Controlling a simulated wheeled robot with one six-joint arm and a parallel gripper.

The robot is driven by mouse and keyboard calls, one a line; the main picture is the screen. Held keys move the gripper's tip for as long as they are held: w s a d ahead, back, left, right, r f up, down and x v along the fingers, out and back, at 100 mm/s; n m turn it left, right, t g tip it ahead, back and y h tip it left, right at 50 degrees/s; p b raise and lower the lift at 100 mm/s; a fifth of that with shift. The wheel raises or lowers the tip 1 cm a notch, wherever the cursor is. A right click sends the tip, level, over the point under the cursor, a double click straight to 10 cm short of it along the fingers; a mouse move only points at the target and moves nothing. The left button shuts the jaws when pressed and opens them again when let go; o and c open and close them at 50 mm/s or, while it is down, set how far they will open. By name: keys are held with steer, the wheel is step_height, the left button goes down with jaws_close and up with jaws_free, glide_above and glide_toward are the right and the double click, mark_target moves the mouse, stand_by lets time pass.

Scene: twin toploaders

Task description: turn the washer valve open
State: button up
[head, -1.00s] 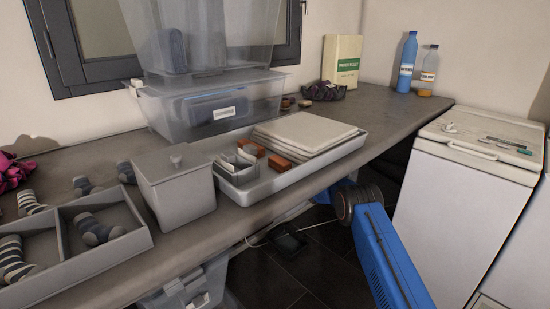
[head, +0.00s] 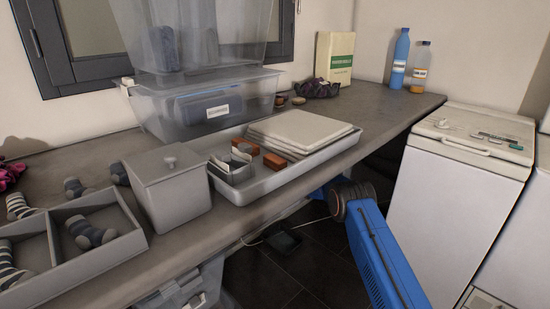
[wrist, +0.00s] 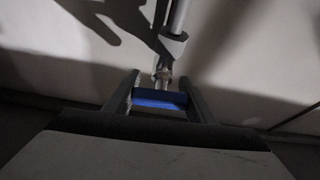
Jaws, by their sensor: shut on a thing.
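The washer valve shows in the wrist view as a blue handle (wrist: 158,101) on a metal fitting (wrist: 163,75) below a grey vertical pipe (wrist: 175,30). My gripper (wrist: 160,88) has one dark finger on each side of the blue handle and is shut on it. The handle lies crosswise in the picture, between the fingers. In the head view the valve and my gripper are hidden. Only my blue arm shows there, reaching down past the counter edge. A white toploader (head: 455,200) stands to the right of it.
The counter (head: 395,105) carries a grey tray (head: 285,178), a lidded box (head: 170,190), clear bins (head: 205,105), and bottles (head: 398,60). A second white machine (head: 520,240) stands at the far right. Dark floor shows below the counter.

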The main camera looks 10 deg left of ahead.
steer(key=n+g, duration=0.1)
steer(key=n, duration=0.1)
steer(key=n+g+y, duration=0.1)
steer(key=n, duration=0.2)
steer(key=n+g, duration=0.2)
steer(key=n, duration=0.1)
steer(key=shift+s+a+f+y, duration=0.2)
steer(key=shift+s+y, duration=0.1)
steer(key=shift+s, duration=0.05)
steer(key=shift+s+a+f+n+g+h, duration=0.15)
steer(key=shift+n+g, duration=0.4)
steer(key=shift+n, duration=0.85)
steer(key=shift+s+f+n+g+h, duration=0.15)
steer(key=shift+n+g, duration=0.45)
steer(key=shift+n, duration=0.8)
steer(key=shift+a+f+n+g+h, duration=0.15)
steer(key=shift+n+g, duration=0.4)
steer(key=shift+n, duration=1.15)
steer(key=o, duration=1)
steer(key=shift+o, duration=0.2)
steer(key=shift+d, duration=0.1)
